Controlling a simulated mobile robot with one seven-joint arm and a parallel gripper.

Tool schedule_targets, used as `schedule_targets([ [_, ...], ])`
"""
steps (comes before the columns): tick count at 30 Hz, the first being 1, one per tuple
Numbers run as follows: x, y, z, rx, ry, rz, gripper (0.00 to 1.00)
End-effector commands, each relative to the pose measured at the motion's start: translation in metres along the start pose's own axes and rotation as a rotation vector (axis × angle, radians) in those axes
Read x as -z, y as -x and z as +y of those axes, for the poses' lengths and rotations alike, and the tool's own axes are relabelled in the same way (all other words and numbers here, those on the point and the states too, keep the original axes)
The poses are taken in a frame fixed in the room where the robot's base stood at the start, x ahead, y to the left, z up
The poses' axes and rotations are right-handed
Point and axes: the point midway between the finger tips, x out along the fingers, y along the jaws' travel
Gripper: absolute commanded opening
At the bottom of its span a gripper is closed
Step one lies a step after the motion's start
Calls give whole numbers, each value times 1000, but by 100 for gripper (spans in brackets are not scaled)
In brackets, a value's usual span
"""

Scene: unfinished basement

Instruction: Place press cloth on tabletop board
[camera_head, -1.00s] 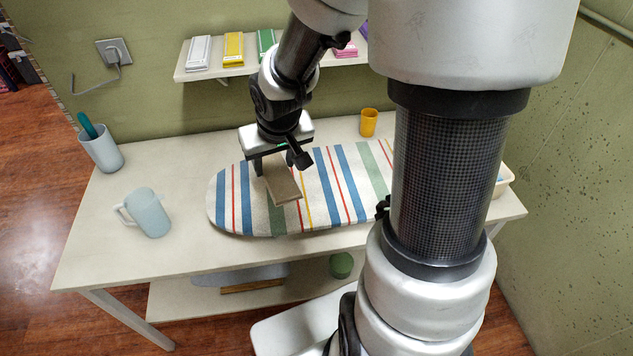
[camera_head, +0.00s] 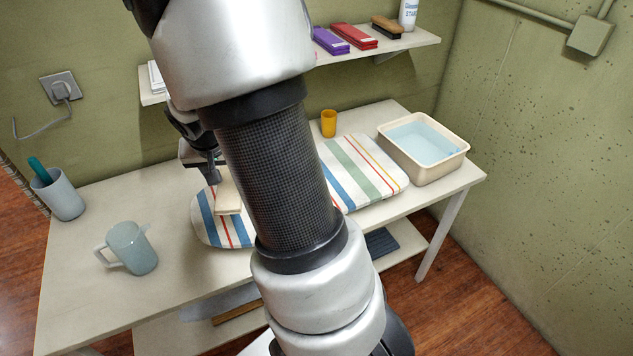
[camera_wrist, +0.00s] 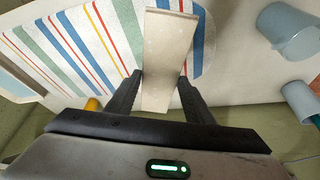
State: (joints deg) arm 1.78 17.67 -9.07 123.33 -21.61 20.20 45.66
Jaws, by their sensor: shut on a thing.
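The press cloth (camera_head: 228,197) is a small folded beige piece. My gripper (camera_wrist: 160,79) is shut on it, with one dark finger on each side. In the wrist view the cloth (camera_wrist: 168,45) sticks out past the fingertips, over the board. The tabletop board (camera_head: 352,168) has a striped cover in blue, red, green and yellow and lies on the table; it also shows in the wrist view (camera_wrist: 75,40). The cloth is over the board's left part in the head view. I cannot tell whether it touches the cover. My arm hides the board's middle.
A pale blue pitcher (camera_head: 131,249) and a cup (camera_head: 59,196) with a teal-handled item stand on the table (camera_head: 95,290) at left. A yellow cup (camera_head: 328,123) stands behind the board. A tub of water (camera_head: 440,167) is at right. A wall shelf (camera_head: 400,47) holds several items.

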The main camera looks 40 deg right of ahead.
Motion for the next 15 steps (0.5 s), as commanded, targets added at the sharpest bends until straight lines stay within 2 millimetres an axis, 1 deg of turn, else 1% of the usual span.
schedule_targets([
  [1, 11, -23, 20, -52, -111, 0, 23],
  [2, 19, -32, 35, -85, -187, 1, 23],
  [3, 30, -44, 55, -127, -292, 1, 23],
  [5, 46, -59, 86, -193, -449, 2, 23],
  [6, 56, -68, 107, -234, -551, 4, 23],
  [8, 70, -77, 137, -293, -695, 4, 23],
  [9, 78, -80, 155, -329, -783, 4, 23],
  [12, 96, -84, 191, -402, -963, 3, 23],
  [15, 108, -81, 212, -446, -1076, 1, 23],
])
